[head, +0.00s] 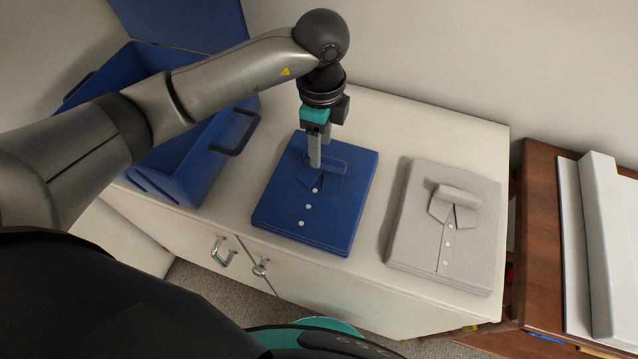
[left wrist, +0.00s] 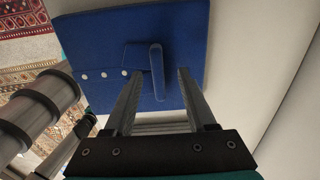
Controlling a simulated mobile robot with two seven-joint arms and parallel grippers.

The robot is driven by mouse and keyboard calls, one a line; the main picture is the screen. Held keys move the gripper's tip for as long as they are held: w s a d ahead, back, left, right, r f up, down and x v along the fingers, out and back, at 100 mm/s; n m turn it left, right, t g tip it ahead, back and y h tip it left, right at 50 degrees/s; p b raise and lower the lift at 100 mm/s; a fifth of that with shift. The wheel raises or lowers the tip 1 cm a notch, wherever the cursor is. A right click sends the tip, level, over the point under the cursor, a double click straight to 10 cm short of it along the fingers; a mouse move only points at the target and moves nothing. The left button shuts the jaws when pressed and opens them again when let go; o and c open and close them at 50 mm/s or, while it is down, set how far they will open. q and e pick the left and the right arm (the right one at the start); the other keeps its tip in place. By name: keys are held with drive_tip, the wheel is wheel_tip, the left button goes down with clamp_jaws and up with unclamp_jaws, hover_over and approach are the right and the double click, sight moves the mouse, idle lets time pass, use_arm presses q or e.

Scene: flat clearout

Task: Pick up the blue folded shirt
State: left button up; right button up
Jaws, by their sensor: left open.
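The blue folded shirt (head: 329,222) lies flat on the white cabinet top in the head view, collar toward the back, with a row of white buttons. It also shows in the left wrist view (left wrist: 103,45), with its raised collar near my fingers. My left gripper (head: 316,163) points down at the collar end of the shirt. Its fingers are open and apart in the left wrist view (left wrist: 158,77), with nothing seen between the tips but the shirt beyond. Whether the tips touch the shirt I cannot tell. My right gripper is not in view.
A light grey folded shirt (head: 471,246) lies to the right on the white cabinet (head: 385,120). An open blue case (head: 180,165) stands at the left behind my arm. A brown wooden table (head: 540,200) with a white and grey object stands at the right.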

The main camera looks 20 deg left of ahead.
sight(319, 182)
use_arm(q)
drive_tip(key=f, duration=0.3)
drive_tip(key=shift+s+f+b, duration=0.2)
drive_tip(key=shift+f+b, duration=0.1)
drive_tip(key=shift+r, duration=0.1)
clamp_jaws()
idle(1.0)
